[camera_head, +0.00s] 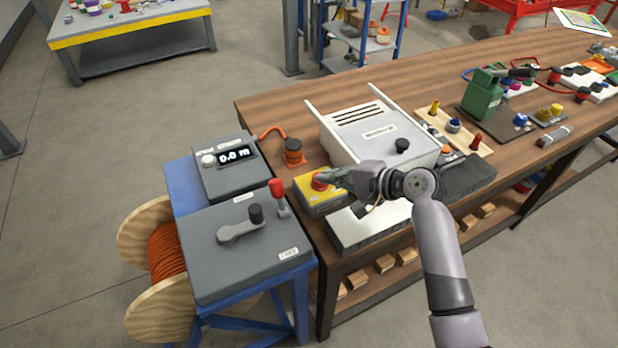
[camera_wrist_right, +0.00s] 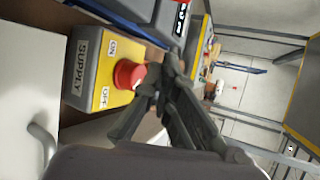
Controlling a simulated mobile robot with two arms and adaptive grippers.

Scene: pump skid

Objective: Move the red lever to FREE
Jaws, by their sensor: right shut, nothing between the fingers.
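The red lever (camera_head: 277,188) has a red grip on a short metal stem. It stands near upright at the back right corner of the grey winch box (camera_head: 270,240), beside a small white label. My right gripper (camera_head: 330,178) is shut and empty, its fingertips at the red knob (camera_head: 319,182) of the yellow supply box (camera_head: 312,200), to the right of the lever. In the right wrist view the fingers (camera_wrist_right: 150,95) are beside the red knob (camera_wrist_right: 128,74), between the ON and OFF marks; I cannot tell if they touch. The lever is not seen there. My left gripper is not in view.
A black-knobbed crank (camera_head: 242,228) is on the winch box. Behind it a grey box with a display (camera_head: 237,156) reads 0.0 m. An orange cable reel (camera_head: 165,255) hangs at the left. A white cabinet (camera_head: 378,135) stands on the wooden bench.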

